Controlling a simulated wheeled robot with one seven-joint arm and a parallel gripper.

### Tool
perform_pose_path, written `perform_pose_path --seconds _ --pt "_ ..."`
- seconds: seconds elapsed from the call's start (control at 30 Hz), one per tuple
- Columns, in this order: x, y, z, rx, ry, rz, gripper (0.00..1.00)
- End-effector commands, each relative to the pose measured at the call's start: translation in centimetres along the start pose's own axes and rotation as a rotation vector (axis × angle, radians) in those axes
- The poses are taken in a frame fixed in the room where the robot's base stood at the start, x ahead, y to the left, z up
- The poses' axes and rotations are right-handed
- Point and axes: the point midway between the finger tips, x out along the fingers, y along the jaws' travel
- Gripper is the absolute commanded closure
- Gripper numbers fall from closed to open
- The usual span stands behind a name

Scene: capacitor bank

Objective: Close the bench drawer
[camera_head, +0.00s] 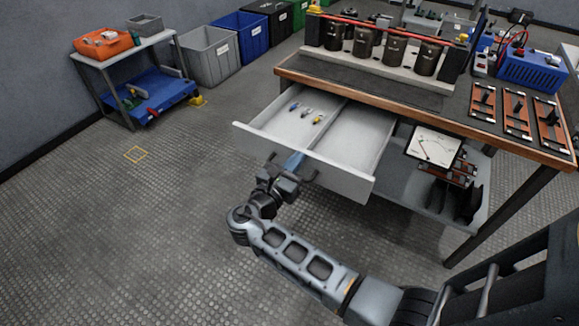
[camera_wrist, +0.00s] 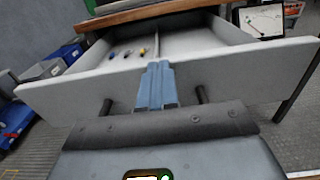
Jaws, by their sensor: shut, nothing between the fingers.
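The white bench drawer (camera_head: 357,184) is pulled well out from under the wooden-edged bench (camera_head: 420,100) in the head view. A divider splits it in two; several small coloured parts (camera_head: 306,114) lie in the left compartment, and the right one looks empty. My gripper (camera_head: 294,162) is at the middle of the drawer's front. In the wrist view the drawer front (camera_wrist: 240,75) spans the picture, with dark handle posts (camera_wrist: 201,94) on either side of my shut blue fingers (camera_wrist: 156,82). The fingers hold nothing. I cannot tell whether they touch the front panel.
Several dark capacitors (camera_head: 397,53) and a blue power unit (camera_head: 533,72) stand on the bench. A meter (camera_head: 434,146) stands near its lower shelf (camera_head: 420,193). A cart (camera_head: 128,49) and bins (camera_head: 209,55) are at the left. The floor left of the drawer is clear.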

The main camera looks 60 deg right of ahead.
Motion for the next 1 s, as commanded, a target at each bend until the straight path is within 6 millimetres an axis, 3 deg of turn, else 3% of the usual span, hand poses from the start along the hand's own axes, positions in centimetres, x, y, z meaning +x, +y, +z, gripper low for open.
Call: perform_pose_path --seconds 0.6,0.8,1.0 --pt "16.6 -0.1 -0.1 0.002 -0.001 -0.006 1.00" --pt "20.7 -0.1 -0.2 0.001 -0.001 -0.005 1.00" --pt "23.3 -0.1 -0.1 0.001 -0.001 -0.003 1.00"
